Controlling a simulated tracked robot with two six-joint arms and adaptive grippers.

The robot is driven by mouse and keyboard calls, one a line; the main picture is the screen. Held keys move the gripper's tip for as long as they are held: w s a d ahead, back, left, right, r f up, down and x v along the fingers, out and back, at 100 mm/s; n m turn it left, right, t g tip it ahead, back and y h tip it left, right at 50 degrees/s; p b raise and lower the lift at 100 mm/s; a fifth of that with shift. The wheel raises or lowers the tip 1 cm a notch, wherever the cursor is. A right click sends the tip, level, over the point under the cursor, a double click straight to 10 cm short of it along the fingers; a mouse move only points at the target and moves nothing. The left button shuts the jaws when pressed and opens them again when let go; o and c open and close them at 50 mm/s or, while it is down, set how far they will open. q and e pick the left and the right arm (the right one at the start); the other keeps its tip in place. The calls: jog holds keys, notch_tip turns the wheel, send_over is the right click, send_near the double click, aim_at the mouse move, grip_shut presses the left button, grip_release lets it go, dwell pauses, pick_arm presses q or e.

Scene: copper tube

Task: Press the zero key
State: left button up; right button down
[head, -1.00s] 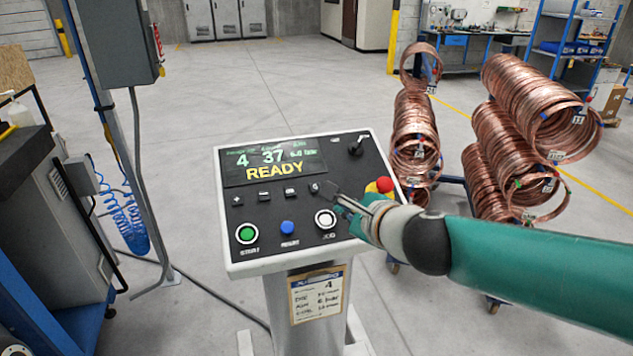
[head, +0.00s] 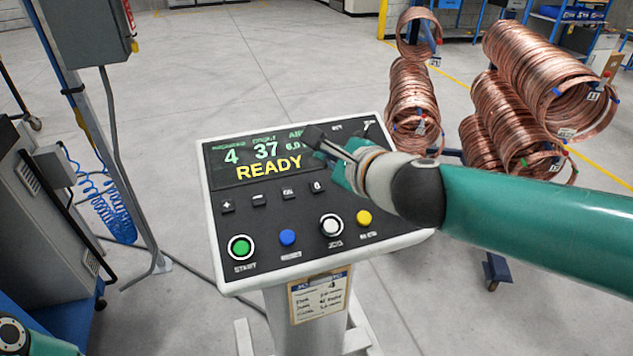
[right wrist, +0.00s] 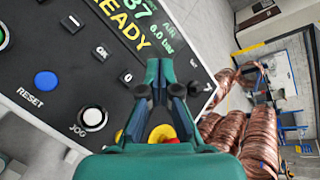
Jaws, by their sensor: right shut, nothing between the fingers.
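The control panel (head: 300,215) has a row of small dark keys below its display. The zero key (head: 318,187), marked 0, is at the right end of that row, uncovered. It also shows in the right wrist view (right wrist: 126,76), left of the fingers. My right gripper (head: 313,137) is shut and empty, its tips over the right edge of the display, farther up the panel than the zero key. In the right wrist view the shut fingertips (right wrist: 159,66) point up the panel. I cannot tell how high they are above it. My left gripper is not in view.
The display (head: 255,160) reads READY. Below the keys are a green start button (head: 240,247), a blue reset button (head: 288,237), a white jog button (head: 331,226) and a yellow button (head: 364,217). Copper coils (head: 545,75) stand behind on the right.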

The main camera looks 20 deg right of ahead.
jog(key=b, duration=0.6)
send_over(317, 187)
jog(key=s, duration=0.3)
notch_tip(317, 187, down, 6)
jog(key=shift+d+f, duration=0.1)
jog(key=shift+f, duration=0.15)
jog(key=shift+w+f+b, duration=0.4)
jog(key=shift+f+b, duration=0.35)
jog(key=shift+b, duration=0.2)
jog(key=shift+w+f, duration=0.1)
jog(key=shift+f, duration=0.1)
jog(key=shift+w+f+b, duration=0.15)
jog(key=shift+f+b, duration=0.05)
jog(key=shift+b, duration=0.1)
